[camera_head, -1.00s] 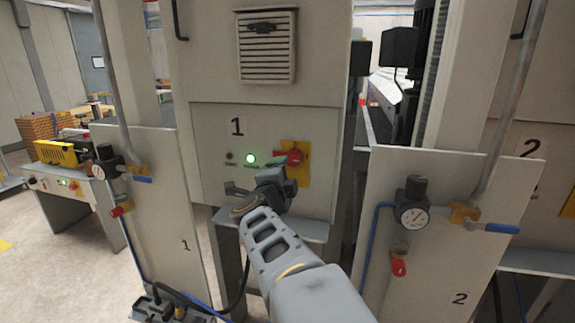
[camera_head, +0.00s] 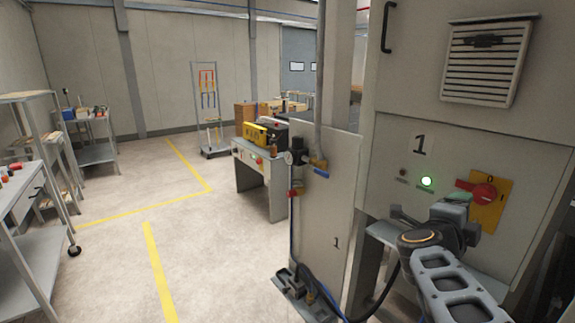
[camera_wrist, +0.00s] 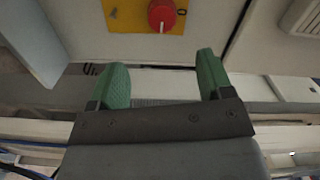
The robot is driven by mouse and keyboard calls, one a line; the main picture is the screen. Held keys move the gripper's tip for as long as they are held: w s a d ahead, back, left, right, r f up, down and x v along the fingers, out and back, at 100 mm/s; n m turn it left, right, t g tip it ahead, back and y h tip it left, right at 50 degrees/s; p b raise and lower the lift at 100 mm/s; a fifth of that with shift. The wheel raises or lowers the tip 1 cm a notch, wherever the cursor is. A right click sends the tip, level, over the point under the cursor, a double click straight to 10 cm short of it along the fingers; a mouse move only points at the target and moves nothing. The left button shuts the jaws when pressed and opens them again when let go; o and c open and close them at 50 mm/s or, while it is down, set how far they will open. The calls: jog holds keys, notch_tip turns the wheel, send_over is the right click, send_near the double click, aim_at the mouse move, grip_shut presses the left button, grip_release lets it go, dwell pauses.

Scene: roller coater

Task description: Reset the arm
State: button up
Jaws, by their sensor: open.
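My gripper (camera_wrist: 162,88) shows in the wrist view with two green fingers spread apart and nothing between them. In the head view my gripper (camera_head: 462,212) is at the lower right, at the end of my grey arm, in front of the panel marked 1 (camera_head: 395,150). A red rotary switch on a yellow plate (camera_head: 488,198) is on that panel, just beyond the gripper. The red knob also shows at the top of the wrist view (camera_wrist: 162,14), apart from the fingers. A green lamp (camera_head: 426,182) is lit beside the switch.
A lower board with a gauge and blue valve (camera_head: 325,200) stands left of the panel, with hoses at its foot. A bench with a yellow device (camera_head: 262,135) is farther back. Shelves and carts (camera_head: 35,200) line the left. The yellow-marked floor (camera_head: 190,240) between is clear.

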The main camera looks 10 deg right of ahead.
jog(key=w+a+f+n+t+y, duration=0.1)
jog(key=w+a+f+n+y, duration=0.1)
jog(key=a+f+n+y, duration=0.25)
jog(key=w+a+f+n+t+y+p, duration=0.1)
jog(key=w+a+f+n+y, duration=0.1)
jog(key=a+n+y, duration=0.4)
jog(key=w+a+f+n+t+y, duration=0.1)
jog(key=w+a+f+n+y, duration=0.1)
jog(key=a+f+n+y, duration=0.3)
jog(key=s+a+f+n+g+p, duration=0.1)
jog(key=s+a+n+g+p, duration=0.1)
jog(key=s+a+n+g, duration=0.2)
jog(key=s+a+f+n+g+p, duration=0.2)
jog(key=s+a+n+g, duration=0.2)
jog(key=s+n, duration=0.3)
jog(key=shift+s+a+f+n, duration=0.25)
jog(key=shift+s+a+n, duration=0.2)
jog(key=shift+a, duration=0.25)
jog(key=shift+w+a+r, duration=0.1)
jog(key=shift+a, duration=0.25)
jog(key=shift+c, duration=0.2)
